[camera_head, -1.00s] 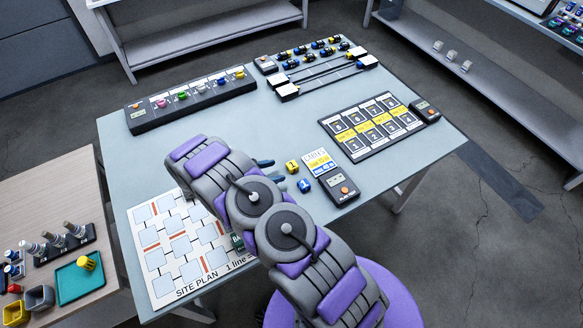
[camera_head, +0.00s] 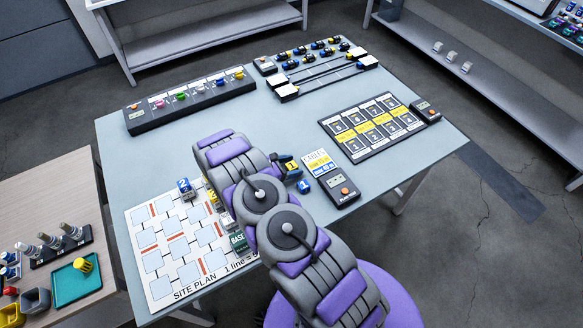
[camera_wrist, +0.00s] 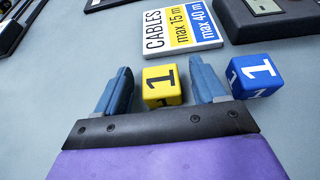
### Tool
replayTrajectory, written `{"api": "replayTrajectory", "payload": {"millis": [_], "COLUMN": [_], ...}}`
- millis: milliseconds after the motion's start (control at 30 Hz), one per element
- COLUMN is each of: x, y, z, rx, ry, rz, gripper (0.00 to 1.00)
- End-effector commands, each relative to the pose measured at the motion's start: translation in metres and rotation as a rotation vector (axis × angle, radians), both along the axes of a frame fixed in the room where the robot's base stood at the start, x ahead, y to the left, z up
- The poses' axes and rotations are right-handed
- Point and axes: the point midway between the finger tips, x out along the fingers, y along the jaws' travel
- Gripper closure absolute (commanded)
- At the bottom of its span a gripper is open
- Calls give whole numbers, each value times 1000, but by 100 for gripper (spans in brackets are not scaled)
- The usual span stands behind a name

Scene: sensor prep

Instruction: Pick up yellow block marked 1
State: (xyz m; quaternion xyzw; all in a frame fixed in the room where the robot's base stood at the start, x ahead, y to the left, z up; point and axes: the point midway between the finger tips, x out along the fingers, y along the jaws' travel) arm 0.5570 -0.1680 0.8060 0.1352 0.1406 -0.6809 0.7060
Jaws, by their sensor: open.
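The yellow block marked 1 (camera_wrist: 161,86) sits on the table between the two blue fingers of my gripper (camera_wrist: 162,92) in the wrist view. The fingers are open, with a gap to the left of the block; its right side is close to the right finger, and I cannot tell if they touch. In the head view the yellow block (camera_head: 291,165) shows beside the gripper tip, partly covered by it. A blue block marked 1 (camera_wrist: 254,74) lies just outside the right finger, and also shows in the head view (camera_head: 304,186).
A cable sign (camera_wrist: 182,28) stands just beyond the blocks, with a dark device (camera_head: 341,190) beside it. A site plan board (camera_head: 160,262) with a blue block marked 2 (camera_head: 185,187) lies left of my arm. A numbered board (camera_head: 371,127) lies to the right.

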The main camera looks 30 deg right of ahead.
Motion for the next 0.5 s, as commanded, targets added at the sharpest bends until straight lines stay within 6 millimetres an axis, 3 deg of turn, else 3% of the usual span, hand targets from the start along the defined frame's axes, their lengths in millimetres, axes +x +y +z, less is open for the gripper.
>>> {"api": "replayTrajectory", "payload": {"millis": [67, 500], "x": [0, 0], "y": [0, 0], "z": [0, 0], "rx": [0, 0], "ry": [0, 0], "rz": [0, 0], "gripper": [33, 75]}}
